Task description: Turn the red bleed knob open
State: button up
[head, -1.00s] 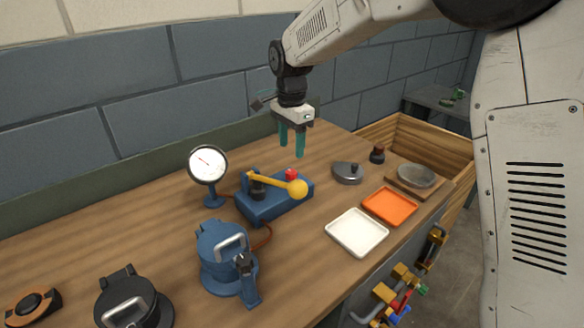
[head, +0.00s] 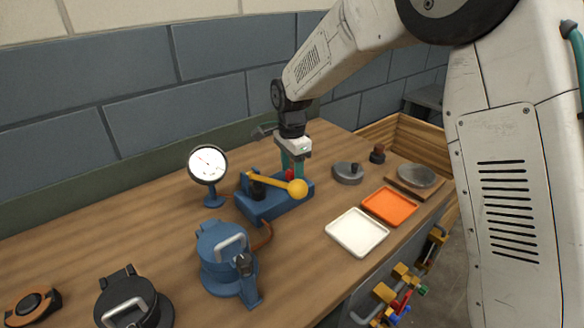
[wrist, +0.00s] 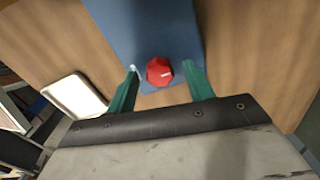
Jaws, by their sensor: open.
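The red bleed knob (head: 290,174) sits on the right end of the blue pump block (head: 262,210), behind a yellow lever with a round ball end (head: 297,188). My gripper (head: 292,172) points down with its teal fingers at the knob. In the wrist view the knob (wrist: 159,71) shows from above as a red faceted cap with a small white mark. My open fingers (wrist: 160,85) stand on either side of it, with a gap visible on both sides. In the head view the fingers and lever partly hide the knob.
A round gauge (head: 208,164) stands left of the pump. A blue clamp housing (head: 226,262) is in front, joined by a hose. A white tray (head: 357,232), an orange tray (head: 390,206) and a grey lidded part (head: 347,172) lie to the right.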

jog(key=c, duration=1)
jog(key=shift+o, duration=0.2)
